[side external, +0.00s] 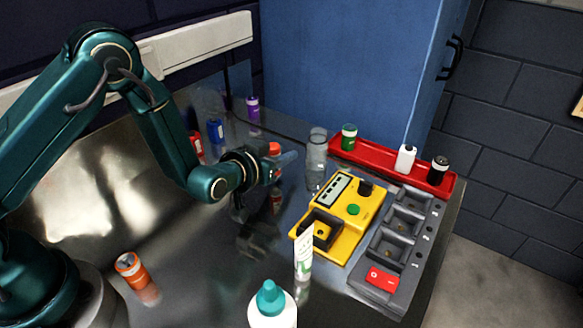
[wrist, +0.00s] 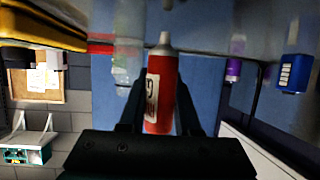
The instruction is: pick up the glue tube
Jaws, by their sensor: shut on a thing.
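The glue tube is red with a pale label and a pale nozzle; it shows between the fingers in the wrist view (wrist: 161,95). In the side view its red end (side external: 274,148) shows just above the fingers. My gripper (wrist: 160,100) is shut on the tube, one finger on each side. In the side view my gripper (side external: 272,163) points right over the bench, left of a clear glass jar. The nozzle points to the top of the wrist picture, where the bench surface is. I cannot tell whether the tube touches the bench.
The clear jar (side external: 316,160), yellow tester (side external: 345,215), grey charger (side external: 405,240) and red tray (side external: 390,168) with small bottles stand right. Blue (side external: 215,130) and purple (side external: 253,107) containers stand behind. An orange can (side external: 130,268) and teal-capped bottle (side external: 270,305) are in front.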

